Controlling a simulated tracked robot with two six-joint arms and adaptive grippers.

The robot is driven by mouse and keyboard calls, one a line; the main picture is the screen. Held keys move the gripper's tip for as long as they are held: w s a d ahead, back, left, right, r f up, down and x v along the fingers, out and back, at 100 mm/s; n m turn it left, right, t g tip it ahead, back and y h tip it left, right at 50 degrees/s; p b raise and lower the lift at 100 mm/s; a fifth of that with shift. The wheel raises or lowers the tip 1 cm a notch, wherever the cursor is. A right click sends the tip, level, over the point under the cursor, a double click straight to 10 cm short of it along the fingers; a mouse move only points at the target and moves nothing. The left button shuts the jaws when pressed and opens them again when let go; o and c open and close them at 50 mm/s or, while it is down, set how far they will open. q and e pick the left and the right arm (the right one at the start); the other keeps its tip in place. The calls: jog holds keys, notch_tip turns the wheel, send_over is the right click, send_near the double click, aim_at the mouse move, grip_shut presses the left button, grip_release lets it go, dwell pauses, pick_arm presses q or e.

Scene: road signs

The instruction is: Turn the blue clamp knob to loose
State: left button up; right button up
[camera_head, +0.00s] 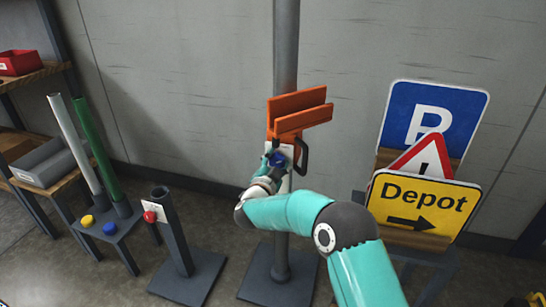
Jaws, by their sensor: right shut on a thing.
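The blue clamp knob (277,159) sits on the front of a white plate on the grey post (285,60), below an orange bracket (299,110). My right gripper (272,164) is at the knob and shut on it. The gripper and wrist cover part of the knob and the plate, so the knob's turn position cannot be read. My left gripper is not in view.
A rack of signs (422,204) stands close to the right of my arm. A short post with a red knob (149,216) stands left. Shelves are far left.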

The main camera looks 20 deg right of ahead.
jog(key=n+p, duration=0.1)
jog(key=n, duration=0.1)
jog(key=n+p, duration=0.1)
jog(key=n, duration=0.1)
jog(key=n+p, duration=0.1)
jog(key=n, duration=0.1)
jog(key=shift+a+n+p, duration=0.25)
jog(key=shift+n+p, duration=0.05)
jog(key=shift+n, duration=0.1)
jog(key=n+p, duration=0.2)
jog(key=n, duration=0.2)
jog(key=shift+f+n, duration=0.1)
jog(key=shift+n, duration=0.2)
jog(key=o, duration=1.1)
jog(key=shift+o, duration=0.3)
jog(key=shift+d, duration=0.15)
jog(key=v, duration=1.2)
